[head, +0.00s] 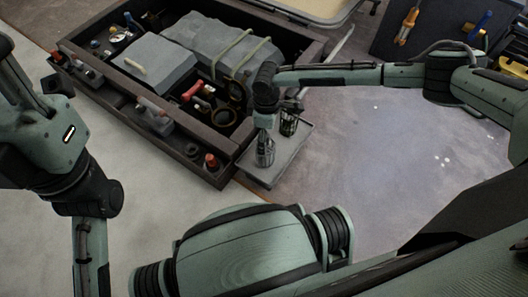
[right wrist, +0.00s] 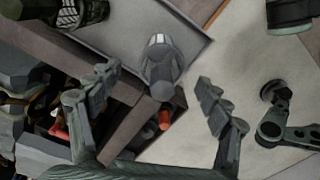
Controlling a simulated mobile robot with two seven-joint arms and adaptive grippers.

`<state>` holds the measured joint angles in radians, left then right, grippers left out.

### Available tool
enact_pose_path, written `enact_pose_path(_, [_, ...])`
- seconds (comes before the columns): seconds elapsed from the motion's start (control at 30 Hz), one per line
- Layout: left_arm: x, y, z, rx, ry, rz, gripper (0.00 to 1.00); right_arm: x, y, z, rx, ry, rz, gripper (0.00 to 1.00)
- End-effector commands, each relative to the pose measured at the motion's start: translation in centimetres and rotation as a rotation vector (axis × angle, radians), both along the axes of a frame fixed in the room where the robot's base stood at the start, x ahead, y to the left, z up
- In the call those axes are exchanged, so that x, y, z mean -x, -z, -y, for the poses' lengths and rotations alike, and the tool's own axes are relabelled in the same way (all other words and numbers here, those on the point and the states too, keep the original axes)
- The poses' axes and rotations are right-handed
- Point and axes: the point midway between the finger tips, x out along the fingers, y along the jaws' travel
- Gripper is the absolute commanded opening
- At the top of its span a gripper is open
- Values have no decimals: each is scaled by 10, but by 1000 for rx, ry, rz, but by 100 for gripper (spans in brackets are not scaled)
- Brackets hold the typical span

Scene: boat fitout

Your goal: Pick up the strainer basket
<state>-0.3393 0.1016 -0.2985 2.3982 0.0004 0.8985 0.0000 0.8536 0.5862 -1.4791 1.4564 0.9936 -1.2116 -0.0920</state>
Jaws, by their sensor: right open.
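A small grey cylindrical piece (right wrist: 160,65) with a narrower knob, apparently the strainer basket, stands on the grey tray (right wrist: 110,22). It shows as a mesh-like piece (head: 265,154) near the tray's left side in the head view. My right gripper (right wrist: 157,77) is open, with one finger on each side of it in the right wrist view; I cannot tell whether they touch it. A second dark, cage-like piece (head: 288,122) stands behind it on the tray (head: 279,168). My left arm enters at the left; its gripper is outside the head view.
A dark wooden box (head: 222,172) left of the tray holds grey covered blocks (head: 157,66), red-topped fittings (head: 212,163) and rings. A dark board with tools (head: 408,22) lies at the back right. The floor right of the tray is clear.

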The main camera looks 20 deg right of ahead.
Motion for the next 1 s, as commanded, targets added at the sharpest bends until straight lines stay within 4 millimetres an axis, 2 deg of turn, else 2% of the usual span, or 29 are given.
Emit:
enact_pose_path(0.2, [-3, 2, 3, -30, 4, 41, 32, 2, 36, -1, 1, -1, 0, 78])
enact_pose_path(0.3, [-4, 0, 4, -39, 5, 51, 32, 2, 46, -1, 0, 0, 0, 78])
enact_pose_path(0.6, [-5, -2, 5, -43, 5, 54, 32, 2, 49, -1, -1, 0, 1, 78])
enact_pose_path(1.0, [-5, -2, 5, -43, 5, 54, 32, 2, 49, -1, -2, 0, 1, 30])
